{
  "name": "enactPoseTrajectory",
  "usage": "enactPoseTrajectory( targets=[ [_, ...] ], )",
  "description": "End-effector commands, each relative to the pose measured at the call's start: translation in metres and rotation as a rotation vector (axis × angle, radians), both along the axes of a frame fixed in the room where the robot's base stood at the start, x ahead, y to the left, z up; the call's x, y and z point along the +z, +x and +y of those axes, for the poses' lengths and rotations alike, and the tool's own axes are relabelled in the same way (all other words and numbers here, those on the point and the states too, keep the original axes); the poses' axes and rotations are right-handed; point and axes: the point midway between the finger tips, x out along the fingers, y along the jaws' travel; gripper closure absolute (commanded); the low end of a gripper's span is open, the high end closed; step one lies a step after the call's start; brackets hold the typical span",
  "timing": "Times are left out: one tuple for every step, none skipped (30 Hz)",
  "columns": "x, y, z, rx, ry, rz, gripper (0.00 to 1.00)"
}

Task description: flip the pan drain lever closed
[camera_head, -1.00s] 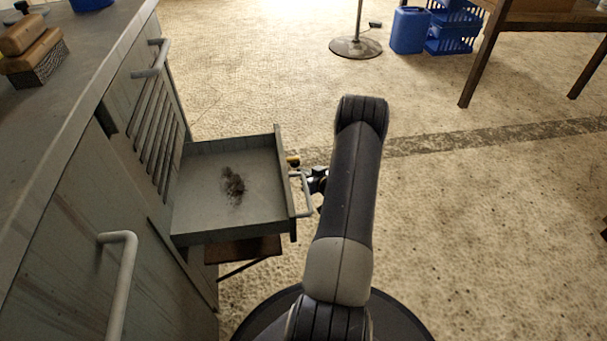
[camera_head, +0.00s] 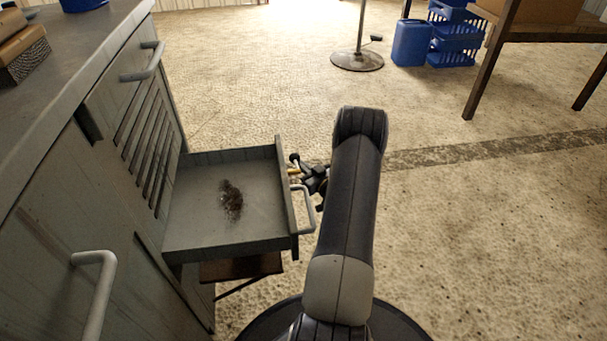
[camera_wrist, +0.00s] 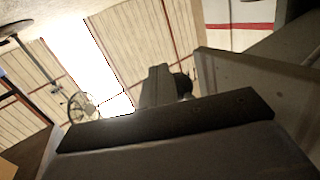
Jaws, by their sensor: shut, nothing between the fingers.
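The pan (camera_head: 262,237) is a grey pulled-out tray with a dark stain on its floor and a bar handle on its front. Just beyond its front wall, near the far corner, I see a small yellow part (camera_head: 294,171) and a round black knob (camera_head: 294,157). They look like the drain lever, but its exact position is too small to tell. My gripper (camera_head: 309,178) is beside them, partly hidden by my arm. In the wrist view my shut gripper (camera_wrist: 160,85) is empty, with a dark round knob (camera_wrist: 187,84) just behind it. The pan wall (camera_wrist: 250,95) is at right.
The grey cabinet (camera_head: 85,175) with bar handles stands at left. A stand with a round base (camera_head: 357,60), a blue canister (camera_head: 411,42), blue crates (camera_head: 455,45) and a table leg (camera_head: 488,75) are farther back. The floor at right is clear.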

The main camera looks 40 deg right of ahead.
Motion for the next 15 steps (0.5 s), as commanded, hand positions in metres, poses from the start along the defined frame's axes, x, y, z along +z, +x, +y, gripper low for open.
enactPoseTrajectory(
  targets=[
    [0.0003, 0.0005, -0.0005, 0.000, -0.008, -0.016, 1.00],
    [0.0013, 0.0006, -0.0007, 0.000, -0.013, -0.023, 1.00],
    [0.0022, 0.0008, -0.0009, -0.001, -0.018, -0.033, 1.00],
    [0.0028, 0.0010, -0.0010, -0.001, -0.022, -0.039, 1.00],
    [0.0034, 0.0011, -0.0012, -0.001, -0.026, -0.043, 1.00],
    [0.0042, 0.0012, -0.0013, -0.001, -0.030, -0.050, 1.00],
    [0.0047, 0.0013, -0.0013, -0.001, -0.033, -0.055, 1.00],
    [0.0052, 0.0015, -0.0013, -0.001, -0.035, -0.059, 1.00],
    [0.0057, 0.0015, -0.0013, -0.001, -0.037, -0.064, 1.00],
    [0.0060, 0.0016, -0.0014, -0.001, -0.039, -0.067, 1.00],
    [0.0062, 0.0016, -0.0015, -0.001, -0.041, -0.069, 1.00],
    [0.0065, 0.0017, -0.0015, -0.001, -0.043, -0.071, 1.00],
    [0.0067, 0.0017, -0.0015, 0.000, -0.044, -0.074, 1.00],
    [0.0070, 0.0017, -0.0015, 0.000, -0.045, -0.075, 1.00],
    [0.0072, 0.0017, -0.0015, 0.000, -0.046, -0.078, 1.00]
  ],
)
